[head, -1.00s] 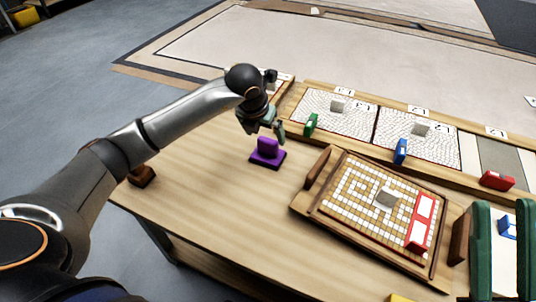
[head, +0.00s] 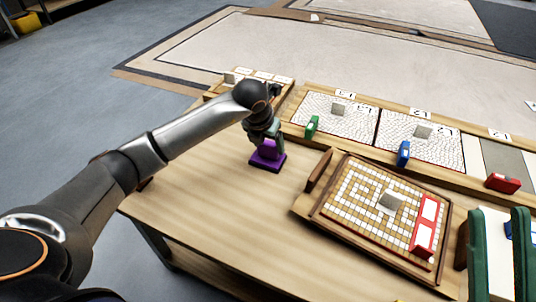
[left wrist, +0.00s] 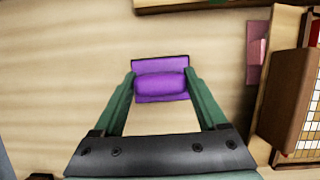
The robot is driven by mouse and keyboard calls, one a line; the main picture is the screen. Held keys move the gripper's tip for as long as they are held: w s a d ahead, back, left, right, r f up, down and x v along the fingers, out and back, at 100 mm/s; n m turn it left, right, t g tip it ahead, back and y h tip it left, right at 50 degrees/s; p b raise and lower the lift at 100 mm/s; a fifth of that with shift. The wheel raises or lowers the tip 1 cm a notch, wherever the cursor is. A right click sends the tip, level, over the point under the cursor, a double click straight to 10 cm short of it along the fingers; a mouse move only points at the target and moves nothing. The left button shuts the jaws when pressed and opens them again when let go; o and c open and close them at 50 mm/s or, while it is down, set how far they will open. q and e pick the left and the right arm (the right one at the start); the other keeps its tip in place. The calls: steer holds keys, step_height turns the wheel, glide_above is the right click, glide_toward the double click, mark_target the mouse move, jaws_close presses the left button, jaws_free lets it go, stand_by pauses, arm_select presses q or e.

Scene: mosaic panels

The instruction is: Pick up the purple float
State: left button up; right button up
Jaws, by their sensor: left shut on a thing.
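The purple float (head: 266,162) has a flat base and a raised handle block, and it stands on the wooden table. My left gripper (head: 266,143) is right above its base, with the fingers down around the handle. In the left wrist view the green fingers of my left gripper (left wrist: 160,76) are shut on the two ends of the handle of the purple float (left wrist: 160,62). The base appears to rest on the table. My right gripper is not in view.
Behind are white mosaic panels (head: 340,117) with a green float (head: 312,127) and a blue float (head: 403,154). The table left of the purple float is clear.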

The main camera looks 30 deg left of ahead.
mark_target(269, 143)
arm_select(q)
steer(key=c, duration=0.7)
steer(key=shift+r, duration=0.15)
